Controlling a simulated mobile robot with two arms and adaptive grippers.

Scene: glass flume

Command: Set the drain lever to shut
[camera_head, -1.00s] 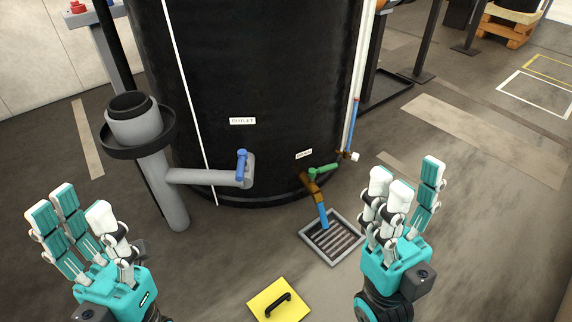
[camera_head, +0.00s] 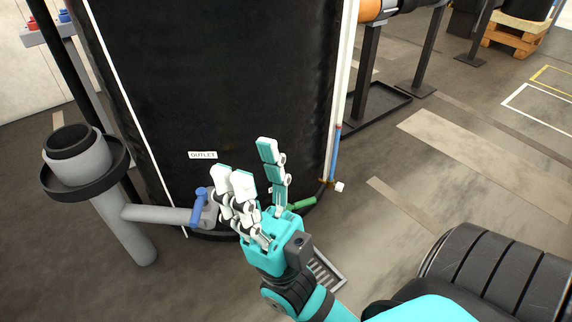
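The green drain lever (camera_head: 304,204) shows low on the black tank (camera_head: 225,85), just right of my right gripper (camera_head: 250,160). My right gripper is open and empty, its fingers pointing up and spread apart. It stands in front of the drain fitting, hiding the pipe, the lever's inner end and most of the small label there. I cannot tell whether it touches the lever. My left gripper is out of view.
A blue-handled outlet valve (camera_head: 200,204) on a grey pipe (camera_head: 160,214) is close to my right fingers. A floor grate (camera_head: 327,272) shows partly behind my arm. A sight tube (camera_head: 336,150) with blue liquid runs up the tank's right side. The floor at right is open.

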